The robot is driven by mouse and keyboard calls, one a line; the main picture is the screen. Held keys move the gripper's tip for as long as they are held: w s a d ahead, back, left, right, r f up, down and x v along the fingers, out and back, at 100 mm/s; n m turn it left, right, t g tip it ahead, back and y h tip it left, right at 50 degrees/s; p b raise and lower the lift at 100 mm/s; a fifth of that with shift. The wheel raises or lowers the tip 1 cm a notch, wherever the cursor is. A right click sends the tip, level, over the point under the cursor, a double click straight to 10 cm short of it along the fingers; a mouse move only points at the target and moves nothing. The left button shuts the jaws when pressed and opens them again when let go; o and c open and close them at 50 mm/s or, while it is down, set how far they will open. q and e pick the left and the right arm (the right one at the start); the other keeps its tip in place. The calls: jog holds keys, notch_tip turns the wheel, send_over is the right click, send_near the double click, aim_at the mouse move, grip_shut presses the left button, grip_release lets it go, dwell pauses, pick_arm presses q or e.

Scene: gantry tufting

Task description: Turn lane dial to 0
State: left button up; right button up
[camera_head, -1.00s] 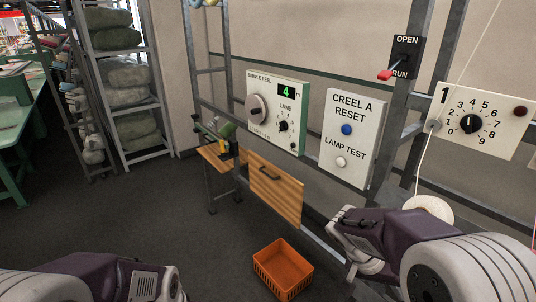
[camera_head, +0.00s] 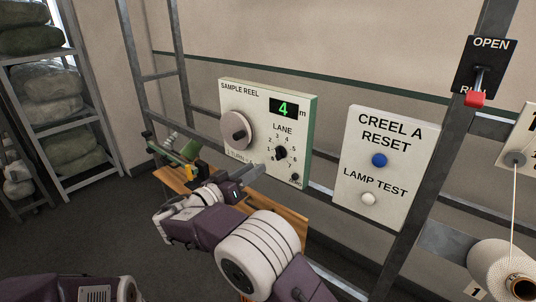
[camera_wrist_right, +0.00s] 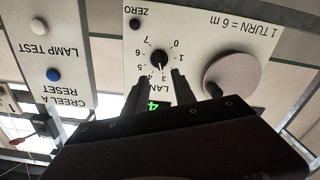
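The lane dial (camera_head: 281,153) is a small black knob ringed by digits on the white sample reel panel (camera_head: 236,96). In the right wrist view the dial (camera_wrist_right: 158,58) appears upside down, its pale mark towards about 2 or 3; the exact digit is hard to tell. My right gripper (camera_head: 250,175) is in front of the panel, below and left of the dial. In the right wrist view its two fingers (camera_wrist_right: 160,78) are apart with nothing between them, pointing towards the dial without visible contact. My left arm shows at the bottom left; its fingers are out of view.
The panel also has a large grey reel knob (camera_head: 238,131), a green display (camera_head: 285,108) reading 4 m and a small zero button (camera_head: 295,178). The Creel A reset panel (camera_head: 388,150) is to the right. A red-handled switch (camera_head: 476,97) and a yarn cone (camera_head: 497,268) are further right.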

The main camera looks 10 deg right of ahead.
aim_at(276, 154)
jog(key=p+x, duration=0.4)
jog(key=x, duration=0.5)
jog(key=shift+r+p, duration=0.1)
jog(key=shift+p, duration=0.25)
jog(key=shift+d, duration=0.2)
jog(key=shift+w, duration=0.1)
jog(key=shift+c, duration=0.3)
grip_shut()
